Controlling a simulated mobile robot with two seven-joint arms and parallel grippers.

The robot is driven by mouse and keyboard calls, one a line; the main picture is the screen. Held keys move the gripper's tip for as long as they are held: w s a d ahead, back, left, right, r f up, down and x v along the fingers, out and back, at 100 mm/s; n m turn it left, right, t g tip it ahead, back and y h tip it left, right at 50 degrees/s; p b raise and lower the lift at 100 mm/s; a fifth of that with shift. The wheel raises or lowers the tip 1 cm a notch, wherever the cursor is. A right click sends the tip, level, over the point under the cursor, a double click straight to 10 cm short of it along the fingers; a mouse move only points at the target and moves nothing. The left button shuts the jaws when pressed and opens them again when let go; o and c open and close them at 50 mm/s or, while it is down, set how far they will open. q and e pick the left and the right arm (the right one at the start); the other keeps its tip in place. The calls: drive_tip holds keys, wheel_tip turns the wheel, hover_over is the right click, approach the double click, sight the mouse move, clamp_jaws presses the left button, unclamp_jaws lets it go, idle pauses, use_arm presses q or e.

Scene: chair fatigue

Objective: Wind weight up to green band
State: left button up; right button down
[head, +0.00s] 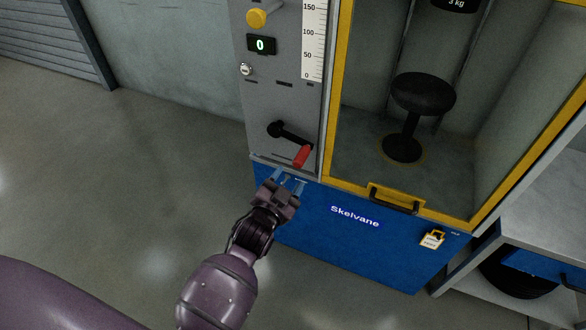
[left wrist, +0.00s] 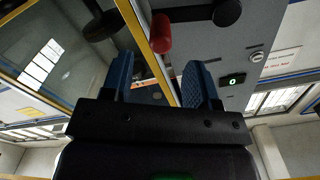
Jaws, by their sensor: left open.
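The crank, a black arm (head: 290,134) with a red handle (head: 302,156), sits on the grey panel, its handle pointing down and right. My left gripper (head: 288,177) is open and empty, just below and left of the red handle, apart from it. In the left wrist view the red handle (left wrist: 161,33) shows beyond the two blue fingers (left wrist: 160,82). The weight (head: 456,3), marked 3 kg, hangs at the top of the cabinet, mostly cut off. The scale (head: 313,40) shows 0 to 150; no green band is in view. My right gripper is not seen.
A black stool (head: 422,94) stands inside the yellow-framed cabinet (head: 333,100). The panel has a yellow knob (head: 257,18), a display reading 0 (head: 261,45) and a key lock (head: 246,69). A padlock (head: 433,239) hangs on the blue base. Open floor lies left.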

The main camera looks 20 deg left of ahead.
use_arm(q)
drive_tip(key=shift+s, duration=1.45)
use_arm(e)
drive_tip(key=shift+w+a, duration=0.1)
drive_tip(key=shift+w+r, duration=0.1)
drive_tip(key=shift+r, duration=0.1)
use_arm(q)
drive_tip(key=s+a+f+n+g+p, duration=0.1)
drive_tip(key=s+a+n+g+p, duration=0.1)
drive_tip(key=s, duration=1.1)
drive_tip(key=s+a+f+n+g+p, duration=0.2)
drive_tip(key=s+a+g+p, duration=0.3)
drive_tip(key=s, duration=0.8)
drive_tip(key=shift+s+n+y, duration=0.3)
drive_tip(key=shift+s+n, duration=0.1)
drive_tip(key=shift+n, duration=0.1)
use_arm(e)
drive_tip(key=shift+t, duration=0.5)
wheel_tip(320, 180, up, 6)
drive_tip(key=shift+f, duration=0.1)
use_arm(q)
drive_tip(key=shift+r, duration=0.1)
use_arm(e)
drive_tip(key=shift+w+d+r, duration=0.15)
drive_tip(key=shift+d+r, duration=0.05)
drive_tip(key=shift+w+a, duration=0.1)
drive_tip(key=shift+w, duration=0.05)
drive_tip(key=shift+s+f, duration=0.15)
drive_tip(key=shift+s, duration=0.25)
